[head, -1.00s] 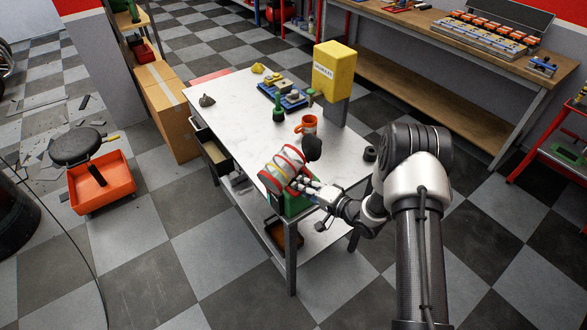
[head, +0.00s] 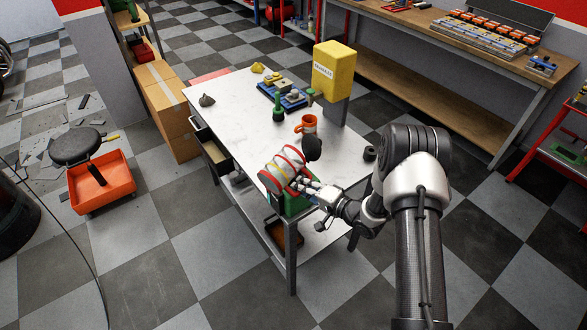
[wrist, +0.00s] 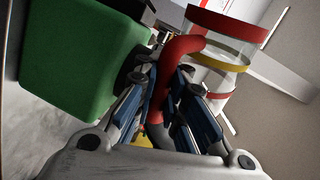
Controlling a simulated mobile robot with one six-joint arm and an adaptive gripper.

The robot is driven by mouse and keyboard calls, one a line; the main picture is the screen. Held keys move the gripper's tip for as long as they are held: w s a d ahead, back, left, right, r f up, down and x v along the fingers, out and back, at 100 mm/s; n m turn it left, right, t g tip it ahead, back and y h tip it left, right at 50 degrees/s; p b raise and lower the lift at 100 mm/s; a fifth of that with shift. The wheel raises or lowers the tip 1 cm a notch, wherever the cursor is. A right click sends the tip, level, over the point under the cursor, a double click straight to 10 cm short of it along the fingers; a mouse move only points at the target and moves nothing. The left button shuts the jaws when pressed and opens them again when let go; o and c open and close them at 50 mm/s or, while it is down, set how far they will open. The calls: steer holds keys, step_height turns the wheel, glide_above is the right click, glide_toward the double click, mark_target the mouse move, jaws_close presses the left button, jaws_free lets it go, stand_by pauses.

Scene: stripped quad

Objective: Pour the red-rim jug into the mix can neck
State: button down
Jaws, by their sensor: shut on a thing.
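The red-rim jug (head: 281,168) is clear, with red bands, a yellow band and a red handle. In the head view it is held tilted above the near end of the white table. My gripper (head: 304,185) is shut on its handle, which shows between the fingers in the wrist view (wrist: 172,82). The jug body (wrist: 219,50) is at the upper right there. A green can (head: 298,207), apparently the mix can, stands just below the jug and gripper, and fills the wrist view's upper left (wrist: 75,62). Its neck is mostly hidden. Whether anything flows cannot be told.
An orange mug (head: 308,124) and a dark rounded object (head: 312,149) are close behind the jug. A green bottle (head: 278,108), a blue tray (head: 284,95) and a yellow box on a post (head: 335,70) are farther back. The table's left middle (head: 225,125) is clear.

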steer(key=shift+s+a+r+m+p, duration=0.2)
steer(key=shift+r+m+p, duration=0.45)
steer(key=shift+p, duration=0.8)
stand_by(2.0)
steer(key=shift+f, duration=0.2)
